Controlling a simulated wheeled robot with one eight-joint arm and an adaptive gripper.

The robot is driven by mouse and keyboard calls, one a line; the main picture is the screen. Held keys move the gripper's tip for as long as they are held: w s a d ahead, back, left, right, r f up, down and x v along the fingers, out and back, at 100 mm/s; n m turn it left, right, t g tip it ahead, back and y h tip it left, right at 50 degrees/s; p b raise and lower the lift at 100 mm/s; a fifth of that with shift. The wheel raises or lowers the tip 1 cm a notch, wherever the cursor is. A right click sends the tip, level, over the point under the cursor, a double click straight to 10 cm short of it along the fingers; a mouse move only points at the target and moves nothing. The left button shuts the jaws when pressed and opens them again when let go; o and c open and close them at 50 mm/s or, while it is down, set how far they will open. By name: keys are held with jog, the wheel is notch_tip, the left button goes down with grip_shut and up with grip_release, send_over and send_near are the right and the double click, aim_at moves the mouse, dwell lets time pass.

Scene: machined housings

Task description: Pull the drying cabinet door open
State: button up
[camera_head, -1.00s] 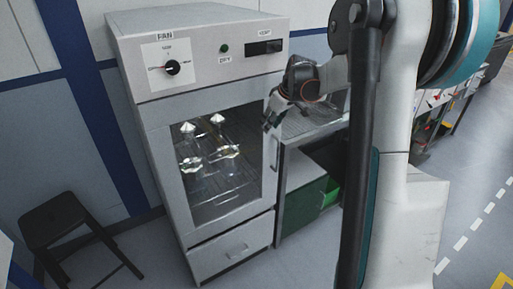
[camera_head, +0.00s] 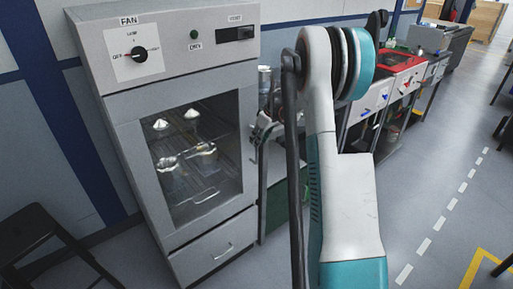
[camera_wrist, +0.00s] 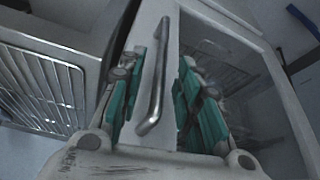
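The drying cabinet (camera_head: 172,52) stands at the left of the head view, a tall grey box with a dial and labels on top. Its glass-windowed door (camera_head: 192,222) looks closed. The vertical metal door handle (camera_wrist: 154,98) is clear in the wrist view, on the door's pale frame. My gripper (camera_wrist: 172,62) is open, with one teal-padded finger on each side of the handle. I cannot tell whether either finger touches it. In the head view my gripper (camera_head: 262,128) is small and partly hidden by my arm, at the door's right edge.
Glassware (camera_head: 172,172) stands on wire racks behind the glass. A drawer (camera_head: 214,250) is below the door. A dark stool (camera_head: 35,240) stands at the lower left. A bench with a red tray (camera_head: 400,58) is to the right. Floor in front and right is clear.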

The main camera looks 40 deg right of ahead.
jog(key=shift+b+x, duration=0.45)
jog(key=shift+x, duration=1.55)
jog(key=shift+c, duration=0.2)
grip_shut()
